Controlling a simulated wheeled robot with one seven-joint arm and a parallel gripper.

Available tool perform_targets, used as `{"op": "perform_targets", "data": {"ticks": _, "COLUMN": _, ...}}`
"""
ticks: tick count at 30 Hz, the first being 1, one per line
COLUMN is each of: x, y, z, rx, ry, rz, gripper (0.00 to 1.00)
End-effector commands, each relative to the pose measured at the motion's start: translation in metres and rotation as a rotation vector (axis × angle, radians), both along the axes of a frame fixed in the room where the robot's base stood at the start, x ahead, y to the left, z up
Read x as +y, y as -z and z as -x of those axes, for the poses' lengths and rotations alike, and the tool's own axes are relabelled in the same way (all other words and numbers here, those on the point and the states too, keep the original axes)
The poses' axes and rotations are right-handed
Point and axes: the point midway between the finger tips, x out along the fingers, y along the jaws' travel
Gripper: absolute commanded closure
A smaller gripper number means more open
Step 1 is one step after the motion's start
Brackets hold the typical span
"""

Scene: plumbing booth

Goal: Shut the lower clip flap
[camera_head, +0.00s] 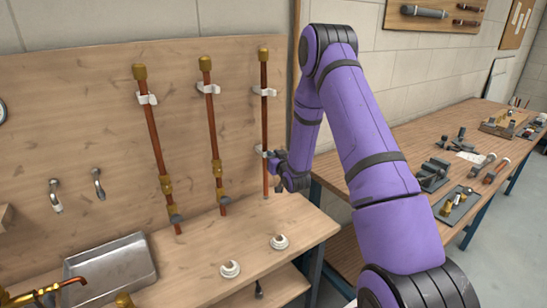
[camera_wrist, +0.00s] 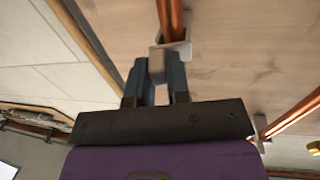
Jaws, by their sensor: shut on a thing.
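The right-hand copper pipe (camera_head: 264,115) stands upright against the wooden board, with a white upper clip (camera_head: 264,92) and a lower clip (camera_head: 261,151) around it. My gripper (camera_head: 275,158) is at the lower clip, just right of the pipe. In the wrist view, the lower clip (camera_wrist: 177,48) sits on the pipe (camera_wrist: 171,18). A light grey flap (camera_wrist: 157,67) lies between the two dark fingers of my gripper (camera_wrist: 155,82), which are shut on it. The fingers hide part of the flap, and I cannot tell how far it stands from closed.
Two more clipped pipes (camera_head: 156,135) (camera_head: 212,130) stand to the left. Two white round parts (camera_head: 230,269) (camera_head: 279,242) lie on the bench below. A metal basin (camera_head: 110,273) is at the lower left. A side table (camera_head: 410,150) with parts stands at the right.

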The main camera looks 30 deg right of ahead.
Motion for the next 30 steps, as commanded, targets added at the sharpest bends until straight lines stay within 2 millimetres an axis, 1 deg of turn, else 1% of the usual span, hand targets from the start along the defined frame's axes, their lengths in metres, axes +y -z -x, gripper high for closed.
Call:
{"op": "perform_targets", "data": {"ticks": 9, "x": -0.0058, "y": 0.0000, "z": -0.0048, "rx": 0.000, "ry": -0.162, "rz": 0.001, "gripper": 1.00}}
{"op": "perform_targets", "data": {"ticks": 21, "x": -0.0058, "y": 0.0002, "z": -0.0051, "rx": 0.001, "ry": -0.186, "rz": 0.000, "gripper": 1.00}}
{"op": "perform_targets", "data": {"ticks": 22, "x": -0.0059, "y": 0.0002, "z": -0.0050, "rx": 0.001, "ry": -0.186, "rz": 0.000, "gripper": 0.79}}
{"op": "perform_targets", "data": {"ticks": 23, "x": -0.0058, "y": 0.0002, "z": -0.0051, "rx": 0.001, "ry": -0.186, "rz": 0.000, "gripper": 0.72}}
{"op": "perform_targets", "data": {"ticks": 24, "x": -0.0058, "y": 0.0002, "z": -0.0051, "rx": 0.001, "ry": -0.186, "rz": 0.000, "gripper": 0.62}}
{"op": "perform_targets", "data": {"ticks": 25, "x": -0.0058, "y": 0.0002, "z": -0.0051, "rx": 0.001, "ry": -0.186, "rz": 0.000, "gripper": 0.57}}
{"op": "perform_targets", "data": {"ticks": 30, "x": -0.0058, "y": 0.0002, "z": -0.0050, "rx": 0.001, "ry": -0.186, "rz": 0.000, "gripper": 0.57}}
